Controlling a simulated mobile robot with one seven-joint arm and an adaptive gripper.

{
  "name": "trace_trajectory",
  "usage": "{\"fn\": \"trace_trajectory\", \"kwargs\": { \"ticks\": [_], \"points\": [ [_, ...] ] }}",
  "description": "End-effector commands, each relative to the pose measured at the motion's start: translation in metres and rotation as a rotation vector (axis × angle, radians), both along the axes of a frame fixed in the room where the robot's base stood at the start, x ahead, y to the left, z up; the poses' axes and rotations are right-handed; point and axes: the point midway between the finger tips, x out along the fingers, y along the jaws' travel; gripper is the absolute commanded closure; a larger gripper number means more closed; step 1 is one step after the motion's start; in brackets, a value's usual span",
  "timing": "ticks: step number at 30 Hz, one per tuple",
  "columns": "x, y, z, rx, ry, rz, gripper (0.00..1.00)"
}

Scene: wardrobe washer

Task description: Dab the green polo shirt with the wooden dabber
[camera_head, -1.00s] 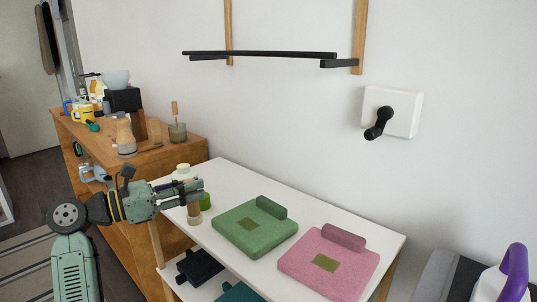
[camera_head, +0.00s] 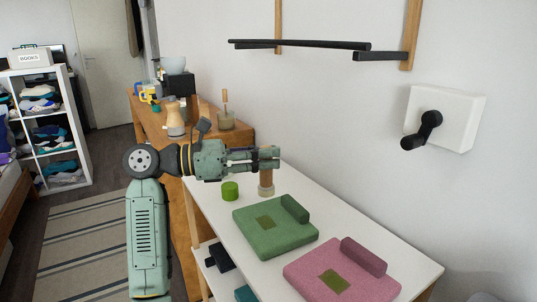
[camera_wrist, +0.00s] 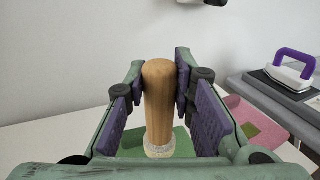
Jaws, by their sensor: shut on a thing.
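My gripper (camera_head: 270,155) is shut on the upright wooden dabber (camera_head: 266,181), just behind and above the shirt's far left edge. In the wrist view the dabber (camera_wrist: 159,95) stands between the purple finger pads, and its pale lower end shows below. The green shirt (camera_wrist: 182,144) shows partly behind it. I cannot tell whether the dabber touches the table.
A pink folded shirt (camera_head: 325,280) with a similar patch lies to the right on the white table (camera_head: 385,236). A small green pot (camera_head: 230,190) stands left of the dabber. A black wall rail (camera_head: 300,43) and crank (camera_head: 424,130) are above. A wooden cabinet (camera_head: 240,135) holds bottles and jars.

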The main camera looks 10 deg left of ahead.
Motion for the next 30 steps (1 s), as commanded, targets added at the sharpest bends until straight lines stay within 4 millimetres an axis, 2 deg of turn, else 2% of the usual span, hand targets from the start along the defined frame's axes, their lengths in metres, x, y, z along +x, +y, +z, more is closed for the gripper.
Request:
{"fn": "trace_trajectory", "kwargs": {
  "ticks": [11, 30],
  "points": [
    [0.000, 0.001, -0.003, 0.005, 0.002, 0.003, 1.00],
    [0.000, 0.001, -0.057, 0.005, 0.002, 0.002, 1.00]
  ]
}}
